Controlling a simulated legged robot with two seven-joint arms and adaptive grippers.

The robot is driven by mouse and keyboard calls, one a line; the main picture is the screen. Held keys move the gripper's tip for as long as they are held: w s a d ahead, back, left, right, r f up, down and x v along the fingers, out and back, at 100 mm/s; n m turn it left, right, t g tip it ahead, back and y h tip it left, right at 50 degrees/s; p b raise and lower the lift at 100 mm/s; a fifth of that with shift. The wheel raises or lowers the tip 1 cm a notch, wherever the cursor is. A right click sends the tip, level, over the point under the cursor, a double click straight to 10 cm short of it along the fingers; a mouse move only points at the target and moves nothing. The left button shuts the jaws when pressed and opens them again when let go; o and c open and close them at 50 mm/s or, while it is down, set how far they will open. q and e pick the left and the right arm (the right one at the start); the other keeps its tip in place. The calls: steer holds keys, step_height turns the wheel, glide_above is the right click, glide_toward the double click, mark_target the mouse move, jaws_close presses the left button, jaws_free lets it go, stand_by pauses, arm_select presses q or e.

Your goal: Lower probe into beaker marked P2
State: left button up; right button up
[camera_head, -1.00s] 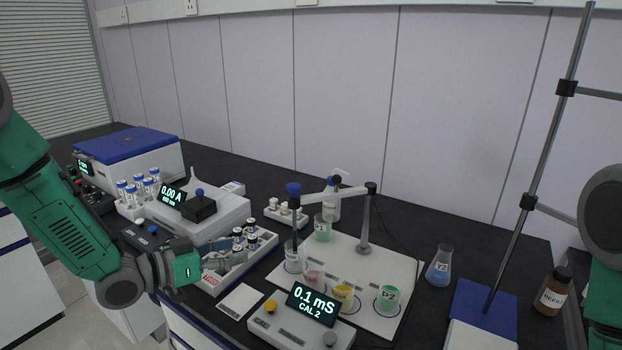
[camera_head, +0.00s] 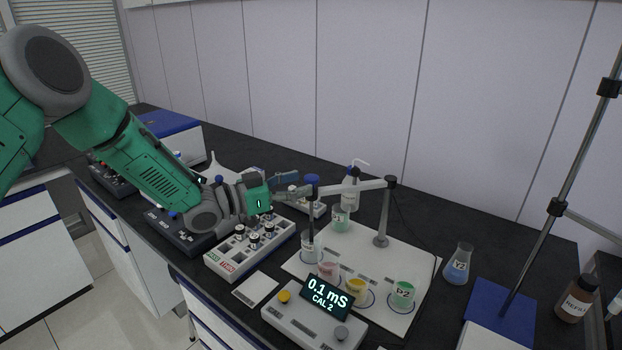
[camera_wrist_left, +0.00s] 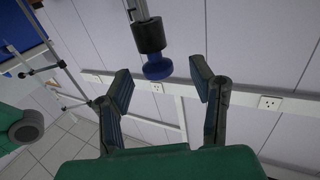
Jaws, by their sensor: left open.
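The probe (camera_head: 311,212) hangs upright from the stand's arm (camera_head: 350,189), with a blue knob (camera_head: 312,180) on top. Its lower end is at a clear beaker (camera_head: 311,248) at the left of the white mat. The beaker marked P2 (camera_head: 403,294) holds green liquid at the mat's front right. My left gripper (camera_head: 296,186) is open just left of the knob. In the left wrist view the blue knob (camera_wrist_left: 158,68) lies ahead of the gap between the open fingers (camera_wrist_left: 160,88), apart from both. My right gripper is out of view.
Pink (camera_head: 328,270) and yellow (camera_head: 357,290) beakers stand between the probe and P2. The meter (camera_head: 315,318) reads 0.1 mS, CAL 2, in front. A vial rack (camera_head: 250,250) lies below my left gripper. A flask (camera_head: 458,265) and a tall rod stand are at right.

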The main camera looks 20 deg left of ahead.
mark_target(311, 177)
arm_select(q)
steer(key=shift+x, duration=1.75)
steer(key=shift+d, duration=0.1)
steer(key=shift+s, duration=0.1)
jaws_close()
step_height(311, 177, up, 9)
steer(key=p, duration=0.4)
steer(key=shift+f, duration=0.2)
